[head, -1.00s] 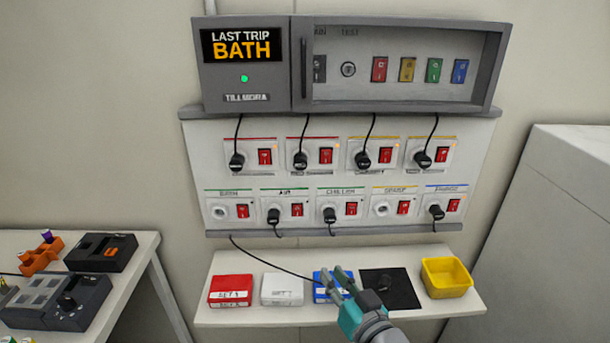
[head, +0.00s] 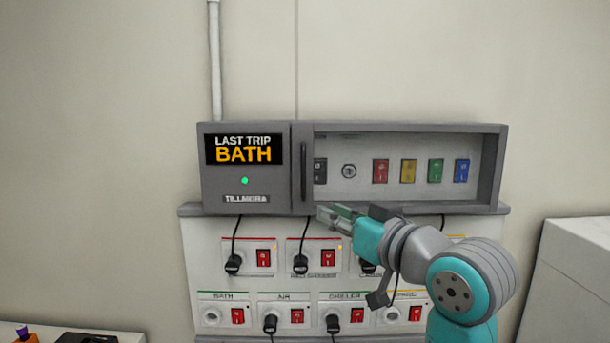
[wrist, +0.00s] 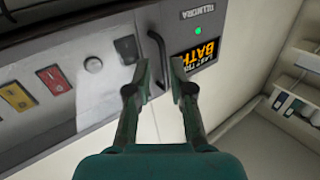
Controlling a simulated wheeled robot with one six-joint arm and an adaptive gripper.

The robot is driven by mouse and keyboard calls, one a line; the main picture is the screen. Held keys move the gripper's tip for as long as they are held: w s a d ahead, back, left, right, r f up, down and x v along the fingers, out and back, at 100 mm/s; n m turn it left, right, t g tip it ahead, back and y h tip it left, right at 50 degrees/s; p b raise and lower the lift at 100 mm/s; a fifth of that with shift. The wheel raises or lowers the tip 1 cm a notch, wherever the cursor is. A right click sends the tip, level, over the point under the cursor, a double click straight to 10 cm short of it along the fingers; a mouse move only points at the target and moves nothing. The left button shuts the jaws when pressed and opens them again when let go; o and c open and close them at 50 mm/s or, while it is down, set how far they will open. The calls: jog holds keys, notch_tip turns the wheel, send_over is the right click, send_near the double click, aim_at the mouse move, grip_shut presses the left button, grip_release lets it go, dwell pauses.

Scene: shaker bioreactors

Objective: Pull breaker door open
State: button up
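The breaker door (head: 402,202) is the wide grey-framed, see-through front of the upper cabinet, and it looks shut. Its dark upright handle (head: 304,172) is at the door's left edge. My gripper (head: 330,213) is in front of the cabinet's lower edge, below and slightly right of the handle. No contact with the handle is visible.
Behind the door are a black switch (head: 320,171), a round key lock (head: 349,171) and several coloured switches. The display (head: 244,149) reads LAST TRIP BATH. Below, a socket panel (head: 195,250) has black plugs and hanging cords. A pale cabinet (head: 580,270) stands at the right.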

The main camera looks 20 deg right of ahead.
send_near(305, 175)
jog(key=shift+n, duration=0.5)
jog(key=x, duration=1)
jog(key=shift+w, duration=0.25)
grip_shut()
